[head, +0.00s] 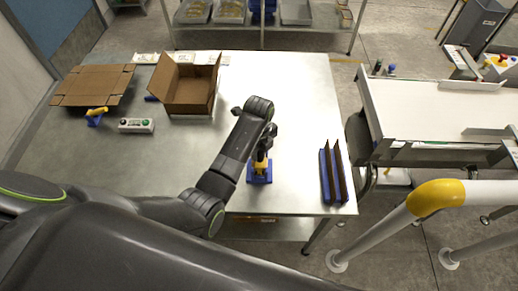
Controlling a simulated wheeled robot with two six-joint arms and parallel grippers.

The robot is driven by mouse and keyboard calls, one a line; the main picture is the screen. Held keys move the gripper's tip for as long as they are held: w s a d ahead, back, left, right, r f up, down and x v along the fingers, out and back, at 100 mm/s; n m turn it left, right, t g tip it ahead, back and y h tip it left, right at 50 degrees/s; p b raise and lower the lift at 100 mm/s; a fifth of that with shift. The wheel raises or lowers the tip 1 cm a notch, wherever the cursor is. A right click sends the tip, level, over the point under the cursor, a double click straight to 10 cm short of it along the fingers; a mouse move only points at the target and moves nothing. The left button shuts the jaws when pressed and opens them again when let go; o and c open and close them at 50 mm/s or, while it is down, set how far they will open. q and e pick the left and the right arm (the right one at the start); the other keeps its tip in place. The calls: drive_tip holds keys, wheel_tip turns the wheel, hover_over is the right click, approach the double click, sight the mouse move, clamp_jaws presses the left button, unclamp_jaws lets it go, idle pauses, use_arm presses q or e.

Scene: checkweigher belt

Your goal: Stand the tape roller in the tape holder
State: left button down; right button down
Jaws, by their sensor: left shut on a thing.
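My left gripper (262,155) is near the front middle of the table, pointing down, and is shut on the tape roller (261,166). Only a small yellow part of the roller shows below the fingers; the rest is hidden by the gripper. The blue tape holder (260,179) stands on the table right beneath it. The yellow part overlaps the holder in the picture; I cannot tell whether it is seated in it or just above. My right gripper is not in view.
An open cardboard box (186,90) stands at the back of the table (300,90), with flattened cardboard (92,85) to its left. A blue and yellow item (96,115) and a button box (136,125) sit at left. Blue-and-brown upright dividers (333,175) stand at right, near the conveyor (430,110).

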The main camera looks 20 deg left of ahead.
use_arm(q)
drive_tip(key=shift+f, duration=0.1)
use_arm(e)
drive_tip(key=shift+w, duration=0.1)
use_arm(q)
drive_tip(key=c, duration=1.1)
unclamp_jaws()
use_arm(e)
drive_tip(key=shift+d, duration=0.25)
use_arm(q)
drive_tip(key=shift+o, duration=0.2)
